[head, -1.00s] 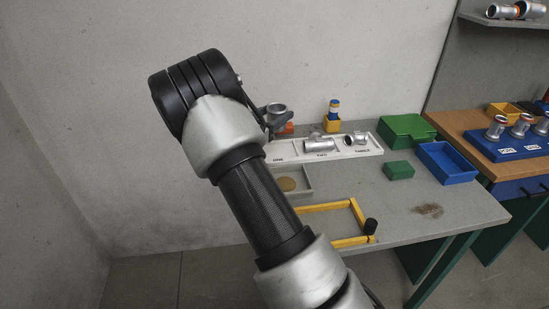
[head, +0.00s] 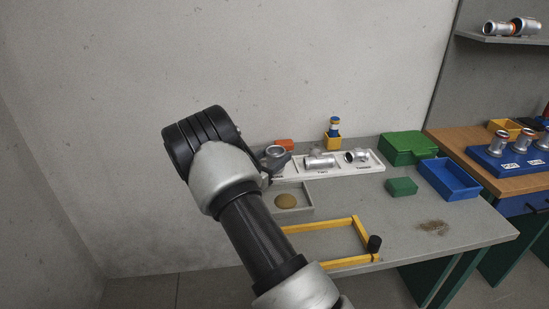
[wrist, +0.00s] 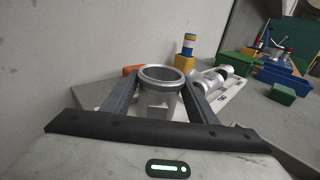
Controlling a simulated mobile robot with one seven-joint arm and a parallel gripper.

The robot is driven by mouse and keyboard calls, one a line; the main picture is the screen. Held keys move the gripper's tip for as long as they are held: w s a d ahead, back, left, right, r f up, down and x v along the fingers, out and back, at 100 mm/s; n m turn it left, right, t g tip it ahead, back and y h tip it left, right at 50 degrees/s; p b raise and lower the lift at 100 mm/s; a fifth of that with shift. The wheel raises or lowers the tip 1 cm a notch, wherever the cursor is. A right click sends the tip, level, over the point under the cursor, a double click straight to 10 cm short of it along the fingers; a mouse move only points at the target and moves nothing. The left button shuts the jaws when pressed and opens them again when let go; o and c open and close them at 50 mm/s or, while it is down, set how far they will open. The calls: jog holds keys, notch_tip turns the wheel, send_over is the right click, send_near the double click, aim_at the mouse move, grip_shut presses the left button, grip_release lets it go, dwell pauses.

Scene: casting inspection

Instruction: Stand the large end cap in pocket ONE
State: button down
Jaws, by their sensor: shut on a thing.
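The large end cap (head: 276,151) is a grey metal cup with an open round rim facing up. My gripper (wrist: 160,80) is shut on it, one finger on each side, and it looks about upright in the wrist view (wrist: 160,98). In the head view it is at the left end of the white pocket tray (head: 345,169), around pocket ONE. My gripper and arm hide most of that pocket, and I cannot tell whether the cap touches the tray. Metal fittings lie in pocket TWO (head: 319,161) and pocket THREE (head: 356,156).
Behind the tray are an orange block (head: 285,144) and a yellow holder (head: 332,142) with a blue-and-white item. Green boxes (head: 408,146) and a blue bin (head: 447,178) stand right. A grey tray (head: 305,200) and yellow frame (head: 355,240) lie in front.

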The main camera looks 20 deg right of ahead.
jog(key=shift+f, duration=0.15)
jog(key=c, duration=0.7)
grip_release()
